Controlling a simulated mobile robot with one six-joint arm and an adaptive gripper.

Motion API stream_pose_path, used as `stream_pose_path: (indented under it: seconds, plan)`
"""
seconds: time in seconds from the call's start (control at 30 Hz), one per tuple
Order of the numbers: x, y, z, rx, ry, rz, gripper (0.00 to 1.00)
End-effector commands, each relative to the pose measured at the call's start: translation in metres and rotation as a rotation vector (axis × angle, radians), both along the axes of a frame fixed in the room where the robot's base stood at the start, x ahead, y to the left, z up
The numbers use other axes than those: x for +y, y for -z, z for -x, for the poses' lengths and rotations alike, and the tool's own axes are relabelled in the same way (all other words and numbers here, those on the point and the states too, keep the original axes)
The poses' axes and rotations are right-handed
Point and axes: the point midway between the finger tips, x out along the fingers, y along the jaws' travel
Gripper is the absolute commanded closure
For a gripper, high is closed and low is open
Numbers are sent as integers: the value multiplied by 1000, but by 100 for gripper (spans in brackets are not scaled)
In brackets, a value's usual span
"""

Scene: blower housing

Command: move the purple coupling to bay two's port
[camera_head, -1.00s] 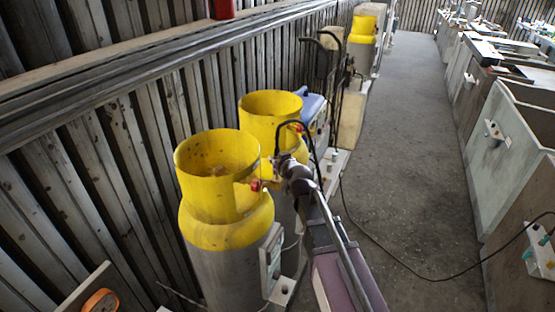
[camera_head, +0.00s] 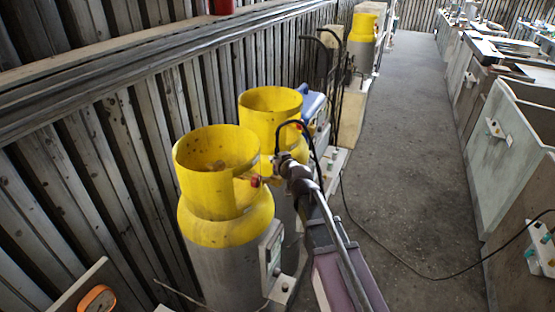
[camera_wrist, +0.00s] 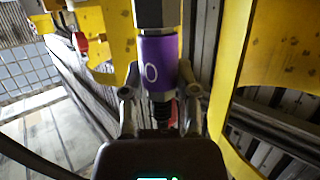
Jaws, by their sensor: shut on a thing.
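My gripper (camera_wrist: 163,88) is shut on the purple coupling (camera_wrist: 160,62), which carries a white ring mark, in the wrist view. A black ribbed hose end (camera_wrist: 162,112) shows below the coupling. A dark hexagonal fitting (camera_wrist: 157,14) lies in line above it, with a bright metal band between; I cannot tell whether they are joined. In the head view my gripper (camera_head: 284,164) is beside the yellow collars of the near cylinder (camera_head: 217,172) and the far cylinder (camera_head: 270,115). The coupling is too small to make out there. I cannot identify bay two's port.
Yellow collar walls stand close on both sides in the wrist view. A red knob (camera_wrist: 81,42) shows at left. A black cable (camera_head: 395,262) crosses the open floor (camera_head: 400,150) to the right. A ribbed wall (camera_head: 100,160) runs along the left.

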Motion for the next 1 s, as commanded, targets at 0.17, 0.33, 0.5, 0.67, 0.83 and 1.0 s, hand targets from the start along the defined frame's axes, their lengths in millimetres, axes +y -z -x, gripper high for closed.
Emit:
stream_pose_path:
  seconds: [0.17, 0.33, 0.5, 0.67, 0.83, 1.0]
  plan:
    - [0, 4, 0, -1, 0, 0, 100]
    - [0, 7, 0, -1, 0, 0, 100]
    - [0, 8, 0, -1, 0, 0, 58]
    - [0, 8, 0, 0, 0, 0, 20]
    - [0, 8, 0, 0, 0, 0, 20]
    - [0, 8, 0, 0, -1, 0, 20]
